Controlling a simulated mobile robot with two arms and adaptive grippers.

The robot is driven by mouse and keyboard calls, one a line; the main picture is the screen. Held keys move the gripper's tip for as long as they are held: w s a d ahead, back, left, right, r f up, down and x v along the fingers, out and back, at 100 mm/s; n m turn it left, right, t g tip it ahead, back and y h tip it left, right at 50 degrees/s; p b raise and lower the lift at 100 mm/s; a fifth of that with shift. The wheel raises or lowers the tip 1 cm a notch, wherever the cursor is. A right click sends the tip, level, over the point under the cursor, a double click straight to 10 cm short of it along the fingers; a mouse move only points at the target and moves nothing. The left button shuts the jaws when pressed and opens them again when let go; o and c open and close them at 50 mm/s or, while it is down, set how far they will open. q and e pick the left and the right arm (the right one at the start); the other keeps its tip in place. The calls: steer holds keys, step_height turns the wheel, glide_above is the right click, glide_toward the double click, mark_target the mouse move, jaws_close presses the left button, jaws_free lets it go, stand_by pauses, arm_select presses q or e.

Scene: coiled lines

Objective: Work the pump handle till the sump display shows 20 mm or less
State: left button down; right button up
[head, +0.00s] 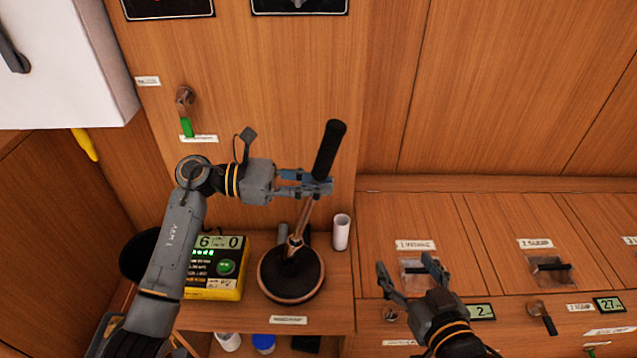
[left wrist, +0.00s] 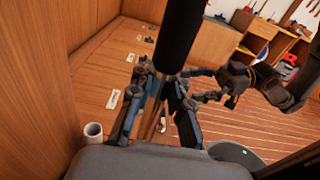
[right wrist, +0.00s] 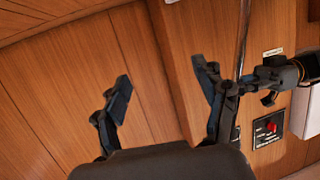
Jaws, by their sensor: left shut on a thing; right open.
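The pump handle (head: 329,150) has a black grip on a metal rod that rises, leaning slightly right, from a round black pump base (head: 291,292). My left gripper (head: 318,185) is shut on the handle at the lower end of the grip. In the left wrist view the black grip (left wrist: 181,38) stands up between the fingers. The small display (head: 608,304) beside a label that seems to read sump shows about 27; its last part is too small to read. My right gripper (head: 405,266) is open and empty above the low wooden bench.
A yellow device (head: 234,285) with a lit screen stands left of the pump. A white cup (head: 341,232) stands behind it to the right. Another display (head: 481,312) is partly hidden by my right gripper.

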steer(key=shift+w+a+r, duration=0.1)
steer(key=shift+w+r, duration=0.05)
steer(key=shift+r, duration=0.15)
arm_select(q)
steer(key=shift+f, duration=0.1)
arm_select(e)
steer(key=shift+w+r+t+y, duration=0.1)
steer(key=shift+r+t+y, duration=0.2)
steer(key=shift+t, duration=0.1)
arm_select(q)
steer(key=shift+a+f+b, duration=0.15)
steer(key=shift+f+b, duration=0.2)
steer(key=shift+b, duration=0.1)
steer(key=shift+a+f+b, duration=0.1)
steer(key=shift+f+b, duration=0.3)
steer(key=shift+b, duration=0.05)
arm_select(e)
step_height(320, 180, up, 6)
steer(key=a+t+y, duration=0.1)
steer(key=t, duration=0.3)
steer(key=shift+w+r, duration=0.25)
steer(key=shift+w, duration=0.1)
stand_by(0.4)
steer(key=shift+a+r, duration=0.15)
arm_select(q)
steer(key=shift+f, duration=0.15)
arm_select(e)
steer(key=shift+r+t, duration=0.3)
steer(key=shift+r, duration=0.05)
steer(key=shift+r, duration=0.15)
